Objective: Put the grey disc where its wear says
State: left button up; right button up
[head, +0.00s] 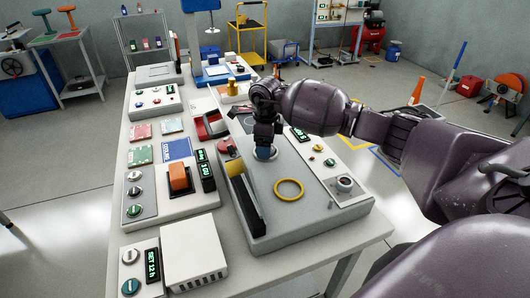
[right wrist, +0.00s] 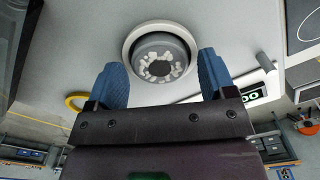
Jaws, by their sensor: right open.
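The grey disc (right wrist: 176,50) shows in the right wrist view, with a dark centre and broken pale patches around it. It sits inside a pale round ring (right wrist: 131,40) on the grey fixture (head: 312,218). My right gripper (right wrist: 162,74) is open, with a blue finger on either side of the disc's near part and nothing held. In the head view my right gripper (head: 265,146) points down over the pale ring and hides most of the disc. Whether the fingers touch it, I cannot tell. My left gripper is not in view.
A yellow ring (head: 289,190) lies on the fixture in front of the gripper, beside a dark slot (head: 247,203). A knob panel (head: 342,184) is at right. An orange switch (head: 179,178), a blue COOLING plate (head: 177,149) and green displays are at left.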

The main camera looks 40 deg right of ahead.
jog(key=c, duration=0.4)
jog(key=shift+r, duration=0.1)
jog(key=c, duration=0.4)
jog(key=shift+o, duration=0.2)
jog(key=shift+r+p, duration=0.8)
jog(key=shift+r, duration=1)
jog(key=shift+r+p, duration=0.3)
jog(key=shift+r, duration=0.4)
